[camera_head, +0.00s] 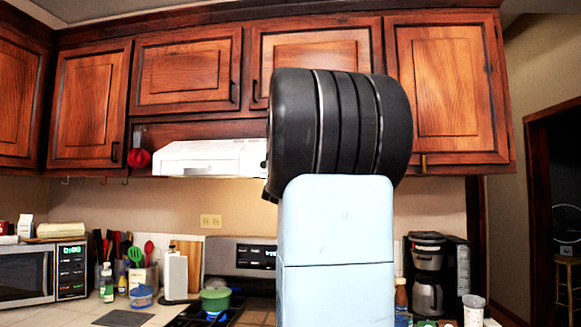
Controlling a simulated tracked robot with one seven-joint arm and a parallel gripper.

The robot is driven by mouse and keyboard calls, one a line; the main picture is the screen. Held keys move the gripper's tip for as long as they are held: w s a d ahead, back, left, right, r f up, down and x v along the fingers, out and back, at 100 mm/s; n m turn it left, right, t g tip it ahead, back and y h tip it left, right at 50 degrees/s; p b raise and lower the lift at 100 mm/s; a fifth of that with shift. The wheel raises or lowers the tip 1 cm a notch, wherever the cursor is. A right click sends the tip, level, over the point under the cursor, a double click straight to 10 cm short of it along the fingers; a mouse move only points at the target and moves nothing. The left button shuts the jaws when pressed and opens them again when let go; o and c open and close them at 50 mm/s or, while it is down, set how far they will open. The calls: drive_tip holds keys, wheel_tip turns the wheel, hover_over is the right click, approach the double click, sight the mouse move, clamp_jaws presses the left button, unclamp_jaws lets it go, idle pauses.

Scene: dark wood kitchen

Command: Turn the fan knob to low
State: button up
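A white range hood (211,158) hangs under the wall cabinets, left of the middle. Its right part is hidden behind my arm. I cannot make out the fan knob on it; it is hidden or too small to tell. My arm's pale blue link and black ribbed joint fill the middle of the view, in front of the hood's right end and the stove. My gripper does not show.
The stove (241,255) stands below the hood with a green pot (215,300) on it. A microwave (28,275) and bottles are at left. A coffee maker (427,272) is at right. Wooden cabinets (186,70) run above; open air lies left of my arm.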

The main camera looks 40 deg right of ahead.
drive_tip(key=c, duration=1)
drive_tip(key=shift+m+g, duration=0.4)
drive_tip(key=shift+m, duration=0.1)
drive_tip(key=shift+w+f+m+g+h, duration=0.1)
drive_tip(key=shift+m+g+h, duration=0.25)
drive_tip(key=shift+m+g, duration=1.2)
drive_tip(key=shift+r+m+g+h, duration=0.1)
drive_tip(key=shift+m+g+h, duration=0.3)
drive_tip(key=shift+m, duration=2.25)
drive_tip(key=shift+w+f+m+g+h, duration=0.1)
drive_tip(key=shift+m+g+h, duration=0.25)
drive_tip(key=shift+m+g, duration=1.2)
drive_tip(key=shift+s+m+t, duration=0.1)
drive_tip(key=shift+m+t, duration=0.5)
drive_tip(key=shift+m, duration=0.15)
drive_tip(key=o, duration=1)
